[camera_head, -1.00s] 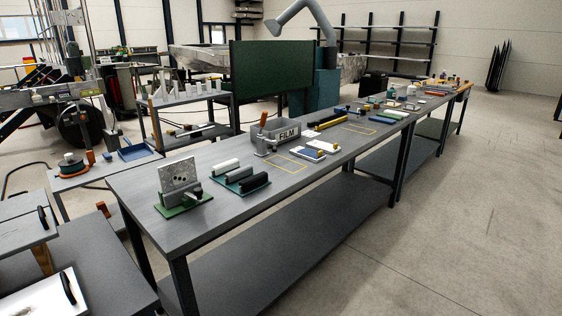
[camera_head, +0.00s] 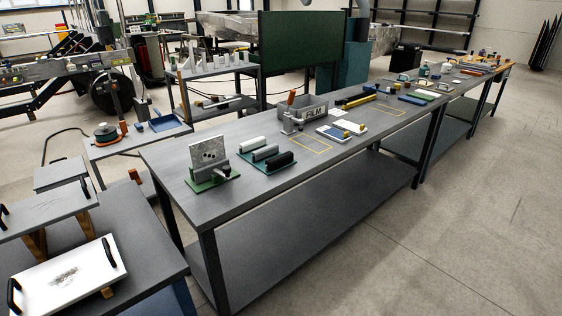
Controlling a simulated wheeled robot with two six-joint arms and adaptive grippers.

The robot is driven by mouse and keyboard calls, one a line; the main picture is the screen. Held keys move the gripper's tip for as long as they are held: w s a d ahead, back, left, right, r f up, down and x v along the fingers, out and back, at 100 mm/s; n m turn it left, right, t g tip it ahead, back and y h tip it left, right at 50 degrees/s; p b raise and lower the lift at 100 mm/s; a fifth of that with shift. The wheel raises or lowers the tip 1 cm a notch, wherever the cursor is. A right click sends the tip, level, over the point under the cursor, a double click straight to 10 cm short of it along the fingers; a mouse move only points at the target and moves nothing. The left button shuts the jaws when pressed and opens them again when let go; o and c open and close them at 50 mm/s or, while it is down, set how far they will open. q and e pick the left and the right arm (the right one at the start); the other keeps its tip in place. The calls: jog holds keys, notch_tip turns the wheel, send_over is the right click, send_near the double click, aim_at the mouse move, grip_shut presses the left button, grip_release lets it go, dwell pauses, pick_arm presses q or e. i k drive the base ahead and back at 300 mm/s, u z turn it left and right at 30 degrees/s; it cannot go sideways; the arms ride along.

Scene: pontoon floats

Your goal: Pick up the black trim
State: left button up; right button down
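A black bar-shaped piece, which looks like the black trim (camera_head: 279,161), lies at the near right edge of a teal mat (camera_head: 251,169) on the long grey workbench. A grey piece (camera_head: 265,152) and a white piece (camera_head: 251,144) lie beside it on the same mat, roughly parallel. Neither of my grippers is in view, and nothing covers the black piece.
A grey metal plate on a green base (camera_head: 211,181) stands left of the mat. A grey FILM bin (camera_head: 308,111) stands behind. A low table with a white handled board (camera_head: 68,277) is at lower left. Open floor (camera_head: 430,235) lies right of the workbench (camera_head: 200,217).

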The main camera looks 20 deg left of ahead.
aim_at(280, 160)
jog(key=k, duration=0.55)
jog(key=u, duration=0.75)
jog(key=i, duration=1)
jog(key=z, duration=0.2)
